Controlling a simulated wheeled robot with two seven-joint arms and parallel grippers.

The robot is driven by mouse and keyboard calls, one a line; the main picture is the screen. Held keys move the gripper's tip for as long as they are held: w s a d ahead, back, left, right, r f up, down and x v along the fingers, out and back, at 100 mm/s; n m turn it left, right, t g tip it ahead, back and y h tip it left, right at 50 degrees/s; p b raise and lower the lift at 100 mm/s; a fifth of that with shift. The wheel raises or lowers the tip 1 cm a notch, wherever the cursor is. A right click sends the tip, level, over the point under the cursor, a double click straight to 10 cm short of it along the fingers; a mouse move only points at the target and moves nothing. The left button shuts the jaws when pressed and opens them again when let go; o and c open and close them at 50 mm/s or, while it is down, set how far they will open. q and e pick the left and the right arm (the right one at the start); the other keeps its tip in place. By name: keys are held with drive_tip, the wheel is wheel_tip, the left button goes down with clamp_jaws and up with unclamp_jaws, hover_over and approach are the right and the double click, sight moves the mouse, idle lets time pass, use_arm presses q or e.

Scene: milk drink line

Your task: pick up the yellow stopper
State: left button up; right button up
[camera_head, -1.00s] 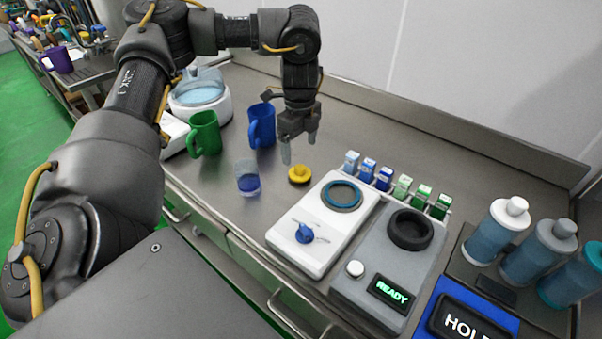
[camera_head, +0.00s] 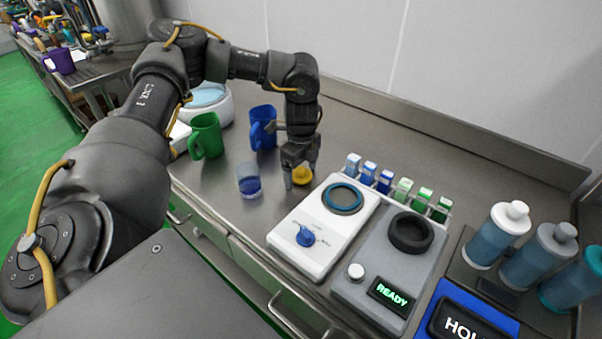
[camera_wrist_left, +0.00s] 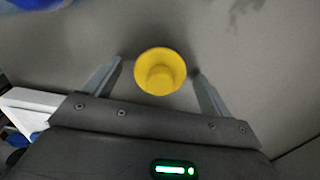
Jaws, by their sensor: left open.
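The yellow stopper (camera_head: 302,176) sits on the steel counter, partly hidden behind my left gripper in the head view. In the left wrist view the stopper (camera_wrist_left: 160,72) is round, with a raised knob at its middle. My left gripper (camera_head: 301,181) is low over the counter at the stopper, pointing down. In the left wrist view the open left gripper (camera_wrist_left: 158,88) has one finger on each side of the stopper, with a gap on both sides. My right gripper is not in view.
A clear cup with blue contents (camera_head: 248,181), a blue mug (camera_head: 263,130) and a green mug (camera_head: 206,136) stand left of the gripper. A white device with a blue knob (camera_head: 290,238) and a row of small cartons (camera_head: 385,181) stand close on the right.

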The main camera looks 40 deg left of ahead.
use_arm(q)
drive_tip(key=shift+c, duration=0.2)
drive_tip(key=c, duration=1.2)
